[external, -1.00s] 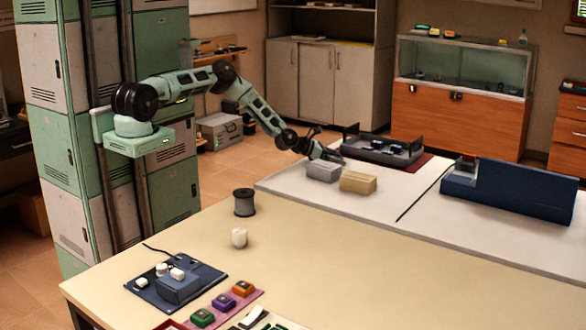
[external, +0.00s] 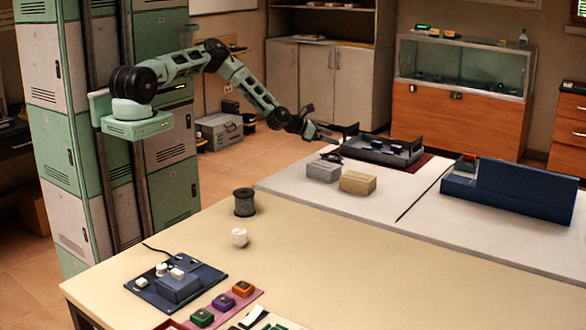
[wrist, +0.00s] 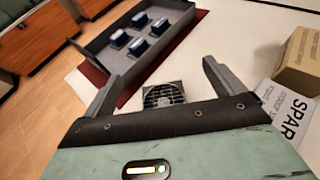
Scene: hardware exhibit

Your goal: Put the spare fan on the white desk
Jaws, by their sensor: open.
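The spare fan (wrist: 163,95) is a small dark square with a round grille. In the wrist view it shows between and beyond my two spread fingers, over the white desk (wrist: 228,40). In the external view a small dark shape, likely the fan (external: 331,157), shows at the far edge of the grey box; whether it touches the box I cannot tell. My gripper (external: 320,134) is open and empty, above and behind that shape. It also shows in the wrist view (wrist: 162,72). My palm hides the fan's near side.
The grey box (external: 323,172), lettered "SPAR" in the wrist view, stands beside a tan box (external: 358,183). A dark tray (external: 385,148) with several blue blocks lies behind them on a red mat. A large blue case (external: 510,188) stands right. The desk between is clear.

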